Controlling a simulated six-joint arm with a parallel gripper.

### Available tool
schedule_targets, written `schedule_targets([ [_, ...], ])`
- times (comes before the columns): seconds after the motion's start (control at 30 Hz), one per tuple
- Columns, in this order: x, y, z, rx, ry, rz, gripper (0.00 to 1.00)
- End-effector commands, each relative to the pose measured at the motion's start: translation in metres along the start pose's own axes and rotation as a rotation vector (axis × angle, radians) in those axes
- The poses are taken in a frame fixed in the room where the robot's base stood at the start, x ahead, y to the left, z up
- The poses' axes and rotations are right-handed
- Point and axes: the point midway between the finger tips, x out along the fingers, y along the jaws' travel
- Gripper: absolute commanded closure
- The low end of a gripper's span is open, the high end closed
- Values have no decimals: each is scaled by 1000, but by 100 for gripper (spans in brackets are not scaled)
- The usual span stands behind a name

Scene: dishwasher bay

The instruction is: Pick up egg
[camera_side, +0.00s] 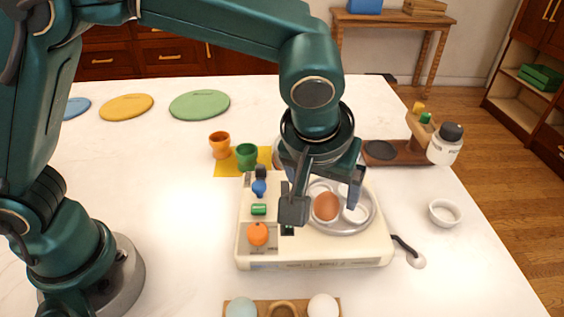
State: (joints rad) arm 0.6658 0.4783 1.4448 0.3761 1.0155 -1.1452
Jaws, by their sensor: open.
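A brown egg (327,207) sits in the round metal tray (366,212) of a cream-coloured cooker (310,262). My gripper (323,203) is open above the cooker, pointing down. Its fingers appear to the left and right of the brown egg in this view. I cannot tell how deep they are or whether they touch it. A pale blue egg (241,308) and a white egg (323,306) sit in a wooden holder (262,307) at the bottom edge, with an empty-looking ring between them.
An orange cup (220,145) and a green cup (246,156) stand on a yellow mat (228,168) behind the cooker. A small white bowl (444,213) and a wooden stand (420,133) with a white bottle (445,147) are right. The left of the table is mostly clear.

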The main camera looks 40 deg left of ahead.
Motion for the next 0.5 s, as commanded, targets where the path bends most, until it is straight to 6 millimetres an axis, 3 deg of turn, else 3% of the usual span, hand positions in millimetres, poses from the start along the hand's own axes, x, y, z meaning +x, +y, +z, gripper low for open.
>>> schedule_targets([
  [0.3,36,1,2,7,-3,0,13],
  [0.5,48,1,2,6,-3,3,13],
])
